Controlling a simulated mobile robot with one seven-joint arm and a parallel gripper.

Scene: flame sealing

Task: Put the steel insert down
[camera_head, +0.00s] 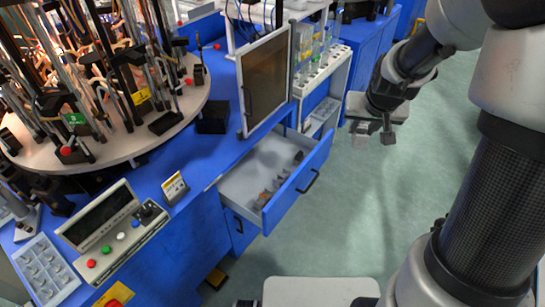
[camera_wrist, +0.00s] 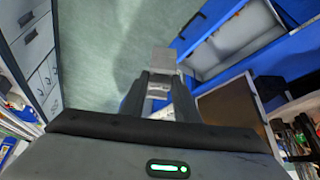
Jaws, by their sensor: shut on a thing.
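My gripper (camera_head: 375,132) hangs over the green floor in the head view, to the right of the open drawer and apart from it. In the wrist view my gripper (camera_wrist: 161,92) has its two dark fingers close together. They are shut on the steel insert (camera_wrist: 163,60), a small grey block that sticks out past the fingertips. The insert touches nothing but the fingers. In the head view it is too small to tell clearly from the fingertips.
A white-lined blue drawer (camera_head: 247,172) stands open with several small parts inside; it also shows in the wrist view (camera_wrist: 236,42). A framed dark panel (camera_head: 265,82) stands above it. A rack of vials (camera_head: 322,62) is behind. A round carousel (camera_head: 150,135) fills the left. The floor (camera_head: 385,210) is clear.

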